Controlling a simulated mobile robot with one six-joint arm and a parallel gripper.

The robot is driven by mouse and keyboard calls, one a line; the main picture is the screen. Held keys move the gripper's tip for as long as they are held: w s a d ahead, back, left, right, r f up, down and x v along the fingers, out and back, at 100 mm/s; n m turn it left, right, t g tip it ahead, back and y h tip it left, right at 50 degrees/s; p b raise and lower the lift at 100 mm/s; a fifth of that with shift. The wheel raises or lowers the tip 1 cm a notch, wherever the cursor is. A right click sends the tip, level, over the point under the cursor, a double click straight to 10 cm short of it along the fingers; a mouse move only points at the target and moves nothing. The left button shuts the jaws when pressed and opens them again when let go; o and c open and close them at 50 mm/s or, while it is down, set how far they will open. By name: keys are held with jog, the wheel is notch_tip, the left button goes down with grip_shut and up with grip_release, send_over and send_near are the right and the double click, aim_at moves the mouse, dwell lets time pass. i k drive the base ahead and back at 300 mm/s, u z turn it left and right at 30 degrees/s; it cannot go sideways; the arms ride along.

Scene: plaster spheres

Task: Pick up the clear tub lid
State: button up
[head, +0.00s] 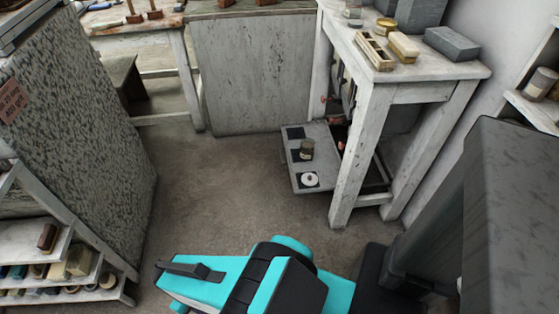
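I cannot make out a clear tub lid for certain. A small white round piece with a dark centre (309,180) lies on the low grey board (300,147) beside the white table's legs; I cannot tell whether it is the lid. A dark jar with a pale label (306,150) stands just behind it on the same board. My teal and black arm fills the bottom middle. A dark bar at its left end (190,271) may be part of my gripper; its fingers cannot be made out. The arm is well apart from the board, over the floor.
The white table (440,72) at right carries a wooden box (374,51), a tan brush or block (403,47) and a grey block (452,43). A speckled cabinet (85,140) and low shelves (60,262) stand at left. The brown floor (225,200) between is clear.

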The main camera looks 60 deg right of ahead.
aim_at(309, 179)
jog(key=u, duration=0.75)
jog(key=k, duration=0.15)
jog(key=z, duration=3.05)
jog(key=k, duration=0.6)
jog(key=u, duration=0.15)
jog(key=i, duration=0.55)
